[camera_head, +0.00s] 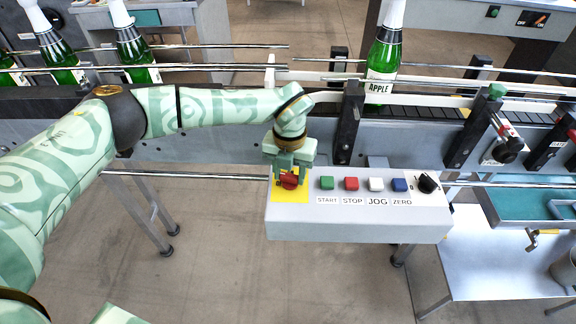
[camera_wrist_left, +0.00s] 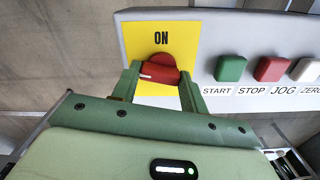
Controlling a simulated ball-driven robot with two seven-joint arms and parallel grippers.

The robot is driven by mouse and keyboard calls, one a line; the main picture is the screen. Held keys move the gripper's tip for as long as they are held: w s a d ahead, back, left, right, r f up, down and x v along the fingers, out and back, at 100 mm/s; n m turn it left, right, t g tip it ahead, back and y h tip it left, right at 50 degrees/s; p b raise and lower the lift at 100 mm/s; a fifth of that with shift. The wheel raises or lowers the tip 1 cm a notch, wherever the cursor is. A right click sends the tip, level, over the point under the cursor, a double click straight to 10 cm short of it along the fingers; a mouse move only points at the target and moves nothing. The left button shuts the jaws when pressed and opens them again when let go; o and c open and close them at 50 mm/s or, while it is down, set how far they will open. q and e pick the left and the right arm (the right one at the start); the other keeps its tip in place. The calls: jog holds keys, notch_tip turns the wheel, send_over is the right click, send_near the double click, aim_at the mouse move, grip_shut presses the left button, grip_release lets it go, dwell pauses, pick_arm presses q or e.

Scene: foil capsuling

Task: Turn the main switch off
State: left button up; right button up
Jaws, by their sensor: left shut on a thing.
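The main switch is a red rotary knob (camera_head: 289,182) on a yellow plate (camera_head: 291,196) at the left end of the grey control box (camera_head: 350,228). In the left wrist view, the red knob (camera_wrist_left: 158,70) sits on the yellow plate (camera_wrist_left: 185,38) below the word ON. A white mark shows on the knob's left part. My left gripper (camera_head: 290,178) is over the knob from above, shut on it, with one green finger on each side. The fingers hide part of the knob. My right gripper is not in view.
Right of the switch are the green START (camera_head: 326,183), red STOP (camera_head: 351,183), white JOG (camera_head: 376,184) and blue ZERO (camera_head: 400,185) buttons, then a black knob (camera_head: 427,183). Green bottles (camera_head: 382,65) stand on the conveyor behind the box. A metal rail passes left of it.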

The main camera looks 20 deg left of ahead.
aim_at(290, 175)
pick_arm(q)
jog(key=shift+r+n+p, duration=0.15)
jog(key=shift+n+p, duration=0.9)
jog(key=shift+n, duration=0.35)
jog(key=o, duration=1)
notch_tip(290, 175, up, 16)
jog(key=p, duration=0.3)
jog(key=shift+r, duration=0.1)
